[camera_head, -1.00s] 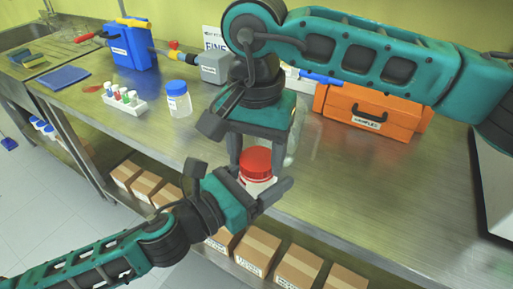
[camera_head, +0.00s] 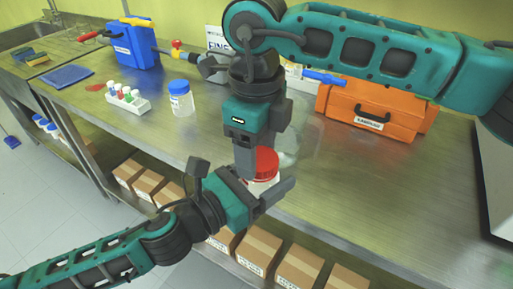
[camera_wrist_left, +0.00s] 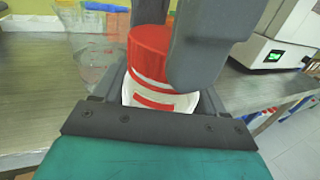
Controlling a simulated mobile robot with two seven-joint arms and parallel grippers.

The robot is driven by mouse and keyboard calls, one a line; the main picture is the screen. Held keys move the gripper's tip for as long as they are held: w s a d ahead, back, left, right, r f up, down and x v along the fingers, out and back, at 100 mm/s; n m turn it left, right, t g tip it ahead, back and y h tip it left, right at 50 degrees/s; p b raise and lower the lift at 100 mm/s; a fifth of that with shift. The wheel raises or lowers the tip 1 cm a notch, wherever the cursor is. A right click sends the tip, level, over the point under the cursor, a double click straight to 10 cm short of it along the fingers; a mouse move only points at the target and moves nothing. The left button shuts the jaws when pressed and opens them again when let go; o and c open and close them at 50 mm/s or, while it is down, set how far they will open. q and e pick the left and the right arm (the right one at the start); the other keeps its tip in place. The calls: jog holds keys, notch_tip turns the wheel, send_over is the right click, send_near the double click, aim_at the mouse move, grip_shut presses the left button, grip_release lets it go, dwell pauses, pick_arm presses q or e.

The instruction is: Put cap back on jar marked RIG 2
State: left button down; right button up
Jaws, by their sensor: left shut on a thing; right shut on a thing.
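A white jar with a red band (camera_wrist_left: 155,100) stands between the fingers of my left gripper (camera_head: 264,188), which is shut on it. The jar's top also shows in the head view (camera_head: 262,183). A red cap (camera_wrist_left: 150,50) is on top of the jar, directly over its mouth; it also shows in the head view (camera_head: 266,163). My right gripper (camera_head: 254,165) points down from above, shut on the cap, with its grey fingers on both sides of it. Whether the cap is fully seated is hidden. I cannot read the jar's marking.
A clear glass vessel (camera_head: 298,140) stands just behind the jar. A blue-capped jar (camera_head: 182,100) and a vial rack (camera_head: 127,100) are to the left. An orange case (camera_head: 375,108) is at the back right. The bench (camera_head: 390,180) is clear at front right.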

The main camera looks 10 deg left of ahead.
jog(key=m, duration=0.4)
jog(key=shift+w, duration=0.1)
jog(key=m, duration=0.5)
jog(key=shift+w+d+m, duration=0.1)
jog(key=shift+d+m, duration=0.05)
jog(key=shift+m, duration=0.15)
jog(key=m, duration=0.3)
jog(key=shift+d+m, duration=0.1)
jog(key=shift+m, duration=0.2)
jog(key=m, duration=0.3)
jog(key=shift+d+m, duration=0.1)
jog(key=shift+m, duration=0.3)
jog(key=m, duration=0.3)
jog(key=shift+d, duration=0.1)
jog(key=m, duration=0.5)
jog(key=shift+d+m, duration=0.1)
jog(key=shift+m, duration=0.2)
jog(key=m, duration=0.2)
jog(key=shift+s+m, duration=0.2)
jog(key=shift+m, duration=0.2)
jog(key=shift+s+a+m, duration=0.15)
jog(key=shift+s+m, duration=0.1)
jog(key=shift+m, duration=0.35)
jog(key=shift+s+a+m, duration=0.15)
jog(key=shift+s+m, duration=0.05)
jog(key=shift+m, duration=0.4)
jog(key=shift+w+d+m, duration=0.2)
jog(key=shift+d+m, duration=0.05)
jog(key=shift+m, duration=0.65)
